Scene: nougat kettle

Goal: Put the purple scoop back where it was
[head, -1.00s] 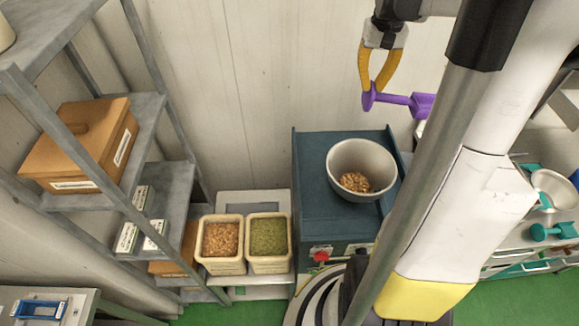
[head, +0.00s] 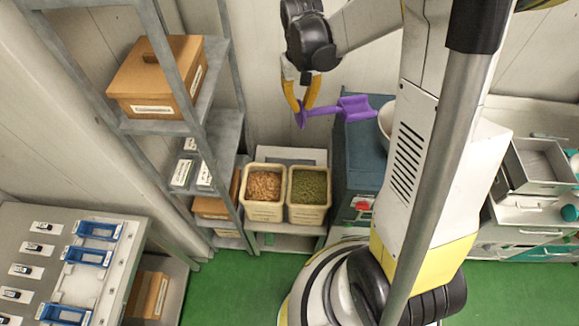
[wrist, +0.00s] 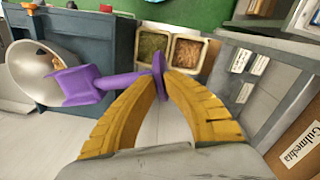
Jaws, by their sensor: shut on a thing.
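My gripper (head: 303,106) has yellow fingers and is shut on the purple scoop (head: 354,107) by the knob end of its handle. The scoop is held in the air, its head pointing right toward the blue-grey machine. In the wrist view the scoop (wrist: 85,86) stretches left from my fingertips (wrist: 160,76), its head overlapping the metal bowl (wrist: 32,75). The two cream bins, one with brown bits (head: 264,186) and one with green bits (head: 310,187), stand below my gripper. The scoop's original place cannot be told from these frames.
A grey shelf rack (head: 228,112) with a brown box (head: 158,78) stands left of my gripper. The blue-grey machine (head: 362,142) is at right, partly behind my arm. A table with blue trays (head: 85,258) is at front left. Green floor (head: 235,286) is clear between.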

